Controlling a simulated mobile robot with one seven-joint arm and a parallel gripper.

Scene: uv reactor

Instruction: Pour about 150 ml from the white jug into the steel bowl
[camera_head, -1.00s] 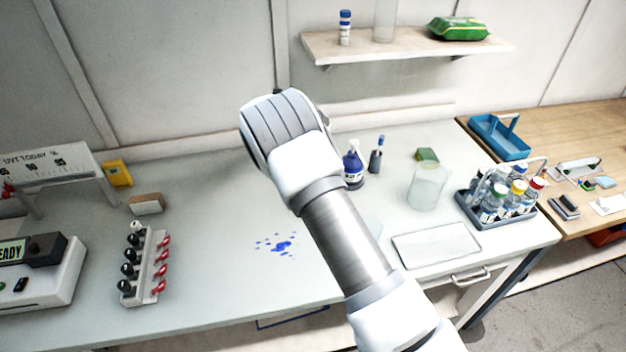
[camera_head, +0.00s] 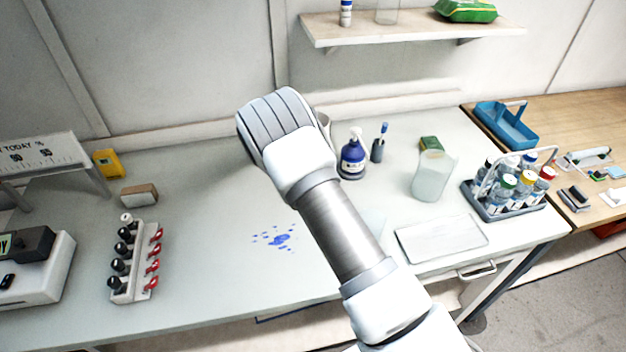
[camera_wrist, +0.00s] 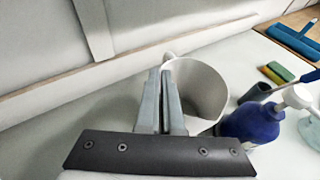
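The white jug (camera_wrist: 209,92) is in the wrist view just beyond my fingers, its wide round mouth facing up. A bit of its handle (camera_wrist: 169,56) shows at my fingertips. My gripper (camera_wrist: 167,72) has its fingers close together at the handle side and looks shut on the handle, though the grip itself is partly hidden by the fingers. No liquid shows inside the jug. In the head view my arm and wrist hide the fingers, and only a pale sliver of the jug (camera_head: 325,122) shows past my wrist. I see no steel bowl in either view.
A blue spray bottle (camera_head: 352,158) stands right of the jug, also close in the wrist view (camera_wrist: 255,120). Further right are a translucent pitcher (camera_head: 432,178), a tray (camera_head: 441,238) and a bottle carrier (camera_head: 510,185). Blue spots (camera_head: 278,240) mark the clear bench middle.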

